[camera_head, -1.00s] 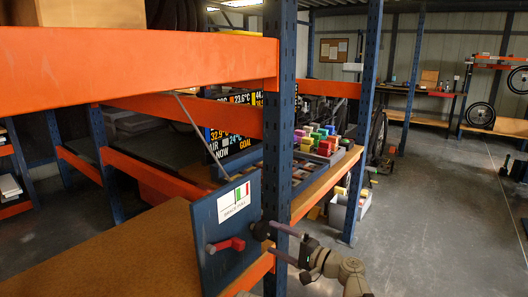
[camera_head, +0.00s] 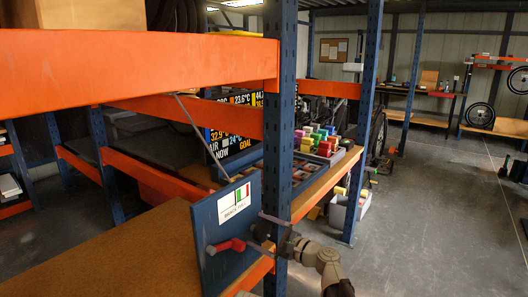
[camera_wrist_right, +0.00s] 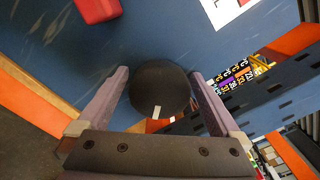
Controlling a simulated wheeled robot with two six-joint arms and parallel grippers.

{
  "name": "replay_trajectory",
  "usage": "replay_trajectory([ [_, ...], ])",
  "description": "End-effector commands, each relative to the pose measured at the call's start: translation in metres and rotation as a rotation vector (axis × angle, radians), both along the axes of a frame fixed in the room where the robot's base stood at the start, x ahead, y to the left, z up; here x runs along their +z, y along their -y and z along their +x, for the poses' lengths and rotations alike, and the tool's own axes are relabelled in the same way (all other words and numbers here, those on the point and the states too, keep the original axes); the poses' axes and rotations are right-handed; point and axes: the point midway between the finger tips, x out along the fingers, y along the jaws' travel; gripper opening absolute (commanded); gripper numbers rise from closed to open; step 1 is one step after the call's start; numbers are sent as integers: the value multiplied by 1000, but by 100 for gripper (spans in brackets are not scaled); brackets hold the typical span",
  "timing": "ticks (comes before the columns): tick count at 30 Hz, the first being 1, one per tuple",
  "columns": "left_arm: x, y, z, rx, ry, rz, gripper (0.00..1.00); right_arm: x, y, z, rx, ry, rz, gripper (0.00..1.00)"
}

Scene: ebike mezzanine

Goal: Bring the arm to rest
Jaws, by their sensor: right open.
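My right gripper (camera_head: 258,232) is at the right edge of an upright blue panel (camera_head: 208,265) on the shelf. In the right wrist view its two fingers (camera_wrist_right: 160,75) are apart, one on each side of a dark round knob (camera_wrist_right: 160,88) in front of the blue panel (camera_wrist_right: 150,30). Narrow gaps show beside the knob, so it does not look gripped. A red lever (camera_head: 225,246) sticks out of the panel to the left of the gripper, and it also shows in the wrist view (camera_wrist_right: 97,8). My left gripper is not in view.
A blue rack post (camera_head: 279,130) stands close by the right gripper. An orange beam (camera_head: 140,68) crosses the upper left. A tray of coloured blocks (camera_head: 345,158) lies behind on the shelf (camera_head: 110,250). The floor (camera_head: 430,220) to the right is open.

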Motion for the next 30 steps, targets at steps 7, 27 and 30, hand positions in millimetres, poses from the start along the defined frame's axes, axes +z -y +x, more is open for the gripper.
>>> replay_trajectory([
  [7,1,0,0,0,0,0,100,1,1,1,0,-197,143,100],
  [27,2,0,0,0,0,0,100,2,7,0,-1,-590,429,100],
  [30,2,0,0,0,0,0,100,2,9,-2,0,-588,427,100],
])
